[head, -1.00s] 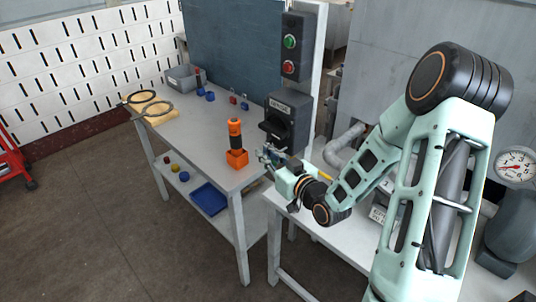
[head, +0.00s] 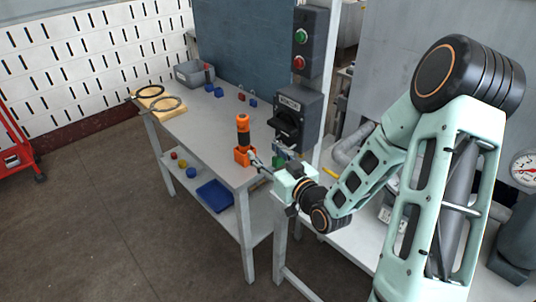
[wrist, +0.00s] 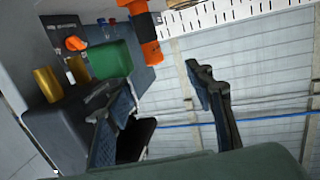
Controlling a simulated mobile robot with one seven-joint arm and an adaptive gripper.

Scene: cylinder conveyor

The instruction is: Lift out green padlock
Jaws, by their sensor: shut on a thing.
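The green padlock (wrist: 110,61) shows as a green block in the upper left of the wrist view, beside one finger of my gripper (wrist: 155,80). In the head view a small green patch (head: 278,158) shows below the dark switch box (head: 297,118), by my gripper (head: 258,163). My gripper reaches in from the right, near the table's right edge. Its fingers stand some way apart, and the contact with the padlock is not clearly seen. In the wrist view a dark casing (wrist: 60,135) and a yellow cylinder (wrist: 47,84) lie close to the left finger.
An orange holder (head: 243,156) with an orange-black tool stands left of my gripper. A grey bin (head: 190,75), small red and blue pieces, and dark rings on a wooden block (head: 170,112) are on the table. A blue tray (head: 214,194) lies on the lower shelf.

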